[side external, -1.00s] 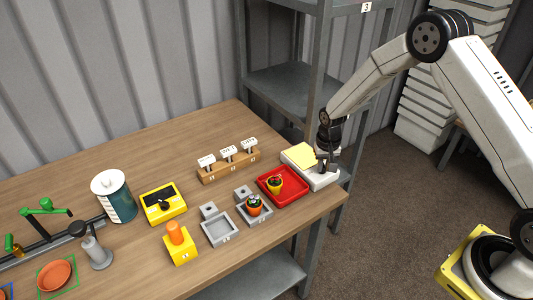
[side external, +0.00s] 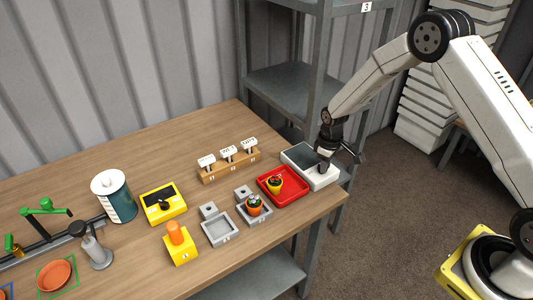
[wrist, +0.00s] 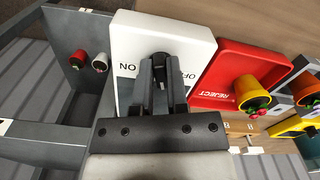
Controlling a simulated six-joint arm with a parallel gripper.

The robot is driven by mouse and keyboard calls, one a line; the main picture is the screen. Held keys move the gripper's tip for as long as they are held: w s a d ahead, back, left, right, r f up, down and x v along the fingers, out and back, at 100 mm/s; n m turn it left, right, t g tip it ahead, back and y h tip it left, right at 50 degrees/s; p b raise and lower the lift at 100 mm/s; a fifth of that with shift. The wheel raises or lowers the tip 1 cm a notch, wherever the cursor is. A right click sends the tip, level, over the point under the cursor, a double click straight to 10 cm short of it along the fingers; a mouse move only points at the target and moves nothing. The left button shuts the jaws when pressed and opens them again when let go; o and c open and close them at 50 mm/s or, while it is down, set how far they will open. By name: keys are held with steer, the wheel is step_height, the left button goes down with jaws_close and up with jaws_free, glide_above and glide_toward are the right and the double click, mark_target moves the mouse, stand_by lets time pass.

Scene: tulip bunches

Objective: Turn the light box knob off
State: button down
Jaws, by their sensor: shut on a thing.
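The light box (side external: 298,155) is a white box at the right end of the table, with a dark grey, unlit panel on top. In the wrist view its white face (wrist: 195,35) bears the letters ON on the left and OFF on the right, partly hidden by my fingers. A dark knob (wrist: 160,58) sits between the two labels. My gripper (wrist: 162,72) is shut on the knob, its fingers on either side of it. In the side view my gripper (side external: 324,164) is at the box's right end, and the knob is hidden there.
A red REJECT tray (side external: 297,194) with a yellow pot (side external: 274,184) stands close beside the light box. A grey shelf rack (side external: 283,88) rises behind.

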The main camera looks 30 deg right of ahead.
steer(key=shift+n, duration=1.3)
steer(key=shift+d, duration=0.1)
steer(key=c, duration=0.6)
jaws_free()
steer(key=shift+c, duration=0.2)
steer(key=shift+r, duration=0.1)
steer(key=shift+r, duration=3.8)
